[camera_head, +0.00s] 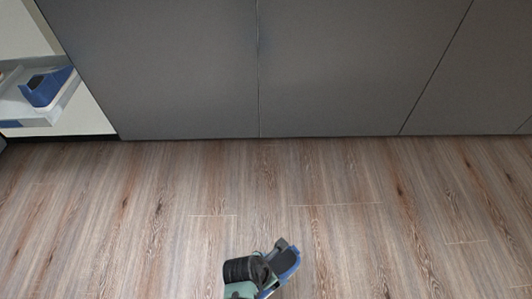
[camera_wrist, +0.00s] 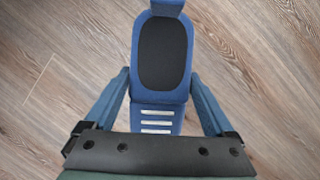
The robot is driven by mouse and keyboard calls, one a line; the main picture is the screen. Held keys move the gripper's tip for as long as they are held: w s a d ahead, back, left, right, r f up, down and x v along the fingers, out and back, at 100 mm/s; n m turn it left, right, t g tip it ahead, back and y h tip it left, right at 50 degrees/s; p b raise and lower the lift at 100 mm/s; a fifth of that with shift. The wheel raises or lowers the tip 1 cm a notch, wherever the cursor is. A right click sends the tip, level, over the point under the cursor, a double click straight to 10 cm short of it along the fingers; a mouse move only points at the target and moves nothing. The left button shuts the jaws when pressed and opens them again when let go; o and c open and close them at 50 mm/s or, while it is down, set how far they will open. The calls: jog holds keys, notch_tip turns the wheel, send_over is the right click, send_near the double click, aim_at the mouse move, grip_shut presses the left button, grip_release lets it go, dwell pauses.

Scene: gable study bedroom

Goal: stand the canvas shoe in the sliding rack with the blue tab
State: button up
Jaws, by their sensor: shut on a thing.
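The canvas shoe (camera_wrist: 163,50) is blue with a black insole and pale lace bars. It lies between the two fingers of my gripper (camera_wrist: 160,78), which are shut on its sides. In the head view my gripper (camera_head: 281,258) is low in the middle, over the floor, with part of the blue shoe (camera_head: 287,264) showing. A pale rack (camera_head: 36,117) stands in the open bay at the far left. A small blue patch (camera_head: 10,124) shows on its front edge; I cannot tell for sure that it is the tab.
Another blue shoe-like thing (camera_head: 45,87) with a dark opening sits on the pale rack. Flat grey cabinet fronts (camera_head: 330,65) fill the back, right of the open bay. The wooden floor (camera_head: 400,220) in front is clear.

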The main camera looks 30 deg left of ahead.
jog(key=shift+s+a+f+n, duration=0.2)
jog(key=shift+s+f+n, duration=0.15)
jog(key=shift+f, duration=0.2)
jog(key=shift+w, duration=0.1)
notch_tip(320, 180, down, 10)
jog(key=b, duration=0.7)
jog(key=shift+b, duration=0.4)
jog(key=shift+r, duration=0.2)
jog(key=shift+f, duration=0.15)
jog(key=o, duration=1.3)
jog(key=shift+f, duration=0.1)
